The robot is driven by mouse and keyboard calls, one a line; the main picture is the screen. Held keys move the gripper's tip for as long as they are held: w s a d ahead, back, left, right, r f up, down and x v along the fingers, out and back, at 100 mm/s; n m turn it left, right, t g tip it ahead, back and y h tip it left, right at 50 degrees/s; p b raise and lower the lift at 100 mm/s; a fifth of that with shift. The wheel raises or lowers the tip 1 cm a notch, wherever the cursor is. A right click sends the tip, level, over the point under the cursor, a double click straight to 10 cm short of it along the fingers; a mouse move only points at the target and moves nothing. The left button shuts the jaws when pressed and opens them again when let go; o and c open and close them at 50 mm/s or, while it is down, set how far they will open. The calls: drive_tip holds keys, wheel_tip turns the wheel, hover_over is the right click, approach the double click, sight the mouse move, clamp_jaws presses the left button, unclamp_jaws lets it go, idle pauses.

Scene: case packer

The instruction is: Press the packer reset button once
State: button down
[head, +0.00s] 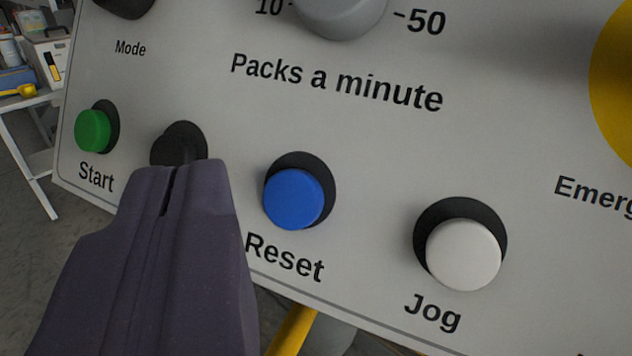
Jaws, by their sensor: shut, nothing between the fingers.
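The blue reset button (293,198) sits in a dark collar on the grey control panel (380,150), with the label "Reset" below it. My gripper (172,172) is shut and empty, its two fingers together. Its tips are just left of the blue button, in front of a black button (183,143) whose lower part and label they hide. I cannot tell whether the tips touch that black button. No finger overlaps the blue button in the picture.
The green Start button (93,131) is at left, and the white Jog button (464,254) at right. A grey packs-a-minute knob (340,14) is above, and a yellow part (613,75) by a cut-off "Emerg" label is at the right edge. A bench (30,98) stands behind left.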

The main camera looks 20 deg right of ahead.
sight(258, 145)
drive_tip(key=shift+w+d+f+b, duration=0.5)
drive_tip(key=shift+w+d+f, duration=0.25)
drive_tip(key=shift+w+d, duration=0.15)
idle(1.5)
drive_tip(key=shift+w+d+f, duration=0.2)
drive_tip(key=shift+w, duration=0.05)
drive_tip(key=shift+w+d+f+b, duration=0.2)
drive_tip(key=shift+w+d+b, duration=0.05)
drive_tip(key=shift+b, duration=0.05)
idle(0.7)
drive_tip(key=shift+s+a+r, duration=0.1)
drive_tip(key=shift+r, duration=0.05)
drive_tip(key=shift+s+a+r+p, duration=0.3)
drive_tip(key=shift+s+a+p, duration=0.1)
drive_tip(key=shift+p, duration=0.15)
idle(0.3)
